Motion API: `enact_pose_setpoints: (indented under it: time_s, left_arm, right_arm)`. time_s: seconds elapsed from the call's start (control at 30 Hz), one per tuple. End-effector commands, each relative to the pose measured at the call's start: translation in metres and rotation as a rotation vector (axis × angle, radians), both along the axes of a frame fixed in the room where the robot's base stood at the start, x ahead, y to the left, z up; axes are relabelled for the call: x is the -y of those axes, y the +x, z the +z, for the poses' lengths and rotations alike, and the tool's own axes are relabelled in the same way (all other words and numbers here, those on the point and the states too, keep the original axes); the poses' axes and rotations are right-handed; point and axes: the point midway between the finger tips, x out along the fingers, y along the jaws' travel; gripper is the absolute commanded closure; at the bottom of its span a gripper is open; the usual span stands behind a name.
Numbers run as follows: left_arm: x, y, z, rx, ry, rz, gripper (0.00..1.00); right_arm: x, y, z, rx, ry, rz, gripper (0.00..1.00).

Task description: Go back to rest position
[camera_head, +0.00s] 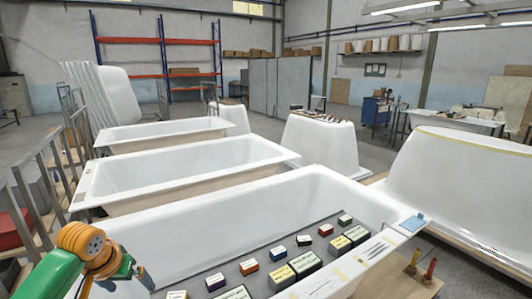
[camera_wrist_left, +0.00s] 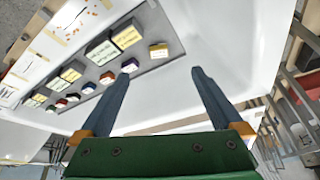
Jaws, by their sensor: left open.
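My left gripper (camera_wrist_left: 160,75) shows in the left wrist view with its two blue-grey fingers spread and nothing between them. In the head view the left gripper (camera_head: 143,277) is at the lower left, above the left part of the nearest white bathtub shell (camera_head: 322,188). The wrist view shows the same shell (camera_wrist_left: 230,40) beyond the fingers. My green and orange left arm comes in from the lower left corner. My right gripper is not in either view.
A grey board (camera_head: 200,287) with several small coloured boxes lies in the nearest shell. More white shells (camera_head: 180,175) stand in a row behind it. A metal rail (camera_head: 40,190) runs along the left. A large upturned shell (camera_head: 460,190) stands at the right.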

Motion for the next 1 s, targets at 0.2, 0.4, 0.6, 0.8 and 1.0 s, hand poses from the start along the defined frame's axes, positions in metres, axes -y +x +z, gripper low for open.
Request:
enact_pose_setpoints:
  time_s: [0.2, 0.4, 0.6, 0.8, 1.0]
  left_arm:
    - [0.032, -0.011, -0.038, -0.03, 0.032, -0.116, 0.0]
    - [0.074, -0.037, -0.086, -0.056, 0.05, -0.257, 0.0]
    - [0.125, -0.087, -0.134, -0.056, 0.027, -0.392, 0.0]
    - [0.157, -0.148, -0.159, -0.041, -0.014, -0.43, 0.0]
    - [0.161, -0.199, -0.165, -0.037, -0.026, -0.381, 0.0]
  right_arm:
    - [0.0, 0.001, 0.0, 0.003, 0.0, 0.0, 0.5]
    - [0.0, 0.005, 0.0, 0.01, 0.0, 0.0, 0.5]
    - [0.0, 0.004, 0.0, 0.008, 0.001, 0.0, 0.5]
    - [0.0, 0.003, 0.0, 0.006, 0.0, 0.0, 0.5]
    - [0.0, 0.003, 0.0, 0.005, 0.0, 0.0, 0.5]
